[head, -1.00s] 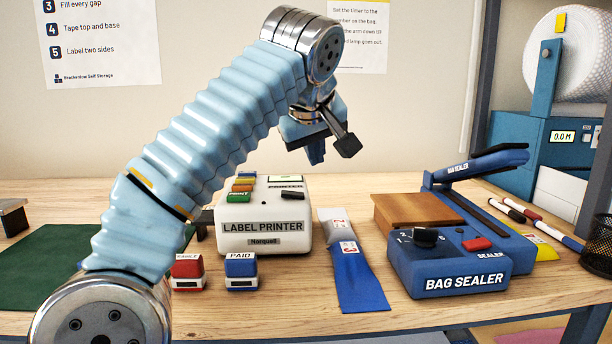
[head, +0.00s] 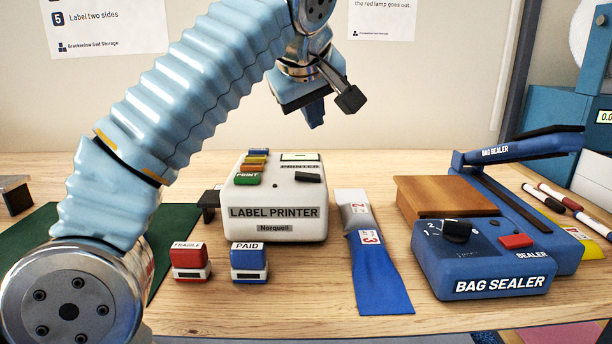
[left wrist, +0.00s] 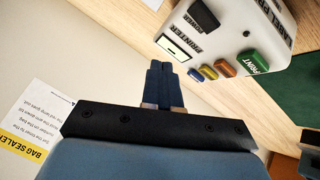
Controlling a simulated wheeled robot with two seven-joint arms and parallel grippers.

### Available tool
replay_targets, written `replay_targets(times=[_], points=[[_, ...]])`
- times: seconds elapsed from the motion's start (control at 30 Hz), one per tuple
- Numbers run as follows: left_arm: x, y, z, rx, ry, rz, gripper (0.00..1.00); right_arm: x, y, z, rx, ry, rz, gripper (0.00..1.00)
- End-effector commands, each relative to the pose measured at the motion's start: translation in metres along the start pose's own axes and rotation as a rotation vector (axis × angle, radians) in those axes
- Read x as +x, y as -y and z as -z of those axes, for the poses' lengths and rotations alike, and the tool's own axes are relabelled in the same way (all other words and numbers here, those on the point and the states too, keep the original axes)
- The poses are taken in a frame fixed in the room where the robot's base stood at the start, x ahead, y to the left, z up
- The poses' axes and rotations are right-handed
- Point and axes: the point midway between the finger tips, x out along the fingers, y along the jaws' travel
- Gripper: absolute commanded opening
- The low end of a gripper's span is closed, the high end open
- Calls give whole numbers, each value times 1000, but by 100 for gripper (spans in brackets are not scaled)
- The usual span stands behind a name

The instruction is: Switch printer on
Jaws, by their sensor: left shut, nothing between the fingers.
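The white label printer (head: 276,228) stands on the wooden bench, behind the two stamps. On its top are a black power switch (head: 308,177), a small pale display (head: 299,157) and a row of coloured buttons, with the green PRINT button (head: 247,179) nearest the front. My left gripper (head: 314,122) is shut and empty, fingers pointing down, apart from the printer and above its back part in the picture. In the left wrist view, the closed fingertips (left wrist: 160,66) lie just short of the display (left wrist: 173,47); the power switch (left wrist: 203,16) is farther off. My right gripper is not in view.
A red stamp (head: 190,262) and a blue stamp (head: 249,264) stand before the printer. A blue-and-grey bag (head: 382,275) lies to its right, then the blue bag sealer (head: 490,270). A green mat (head: 180,225) lies left. Bare bench shows in front.

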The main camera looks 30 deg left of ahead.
Motion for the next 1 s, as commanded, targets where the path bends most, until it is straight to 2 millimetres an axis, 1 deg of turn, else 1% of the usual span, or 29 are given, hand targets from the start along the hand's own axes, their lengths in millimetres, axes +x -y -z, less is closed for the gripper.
replay_targets(times=[0.1,0.2,0.4,0.6,1.0], points=[[14,11,-10,0,-1,3,0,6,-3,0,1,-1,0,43],[28,19,-21,-1,-1,0,0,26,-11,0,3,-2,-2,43],[41,29,-30,-1,-1,1,0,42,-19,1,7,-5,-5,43],[46,33,-33,-1,-1,1,0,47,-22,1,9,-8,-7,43],[46,33,-33,-1,-1,0,0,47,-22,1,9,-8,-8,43]])
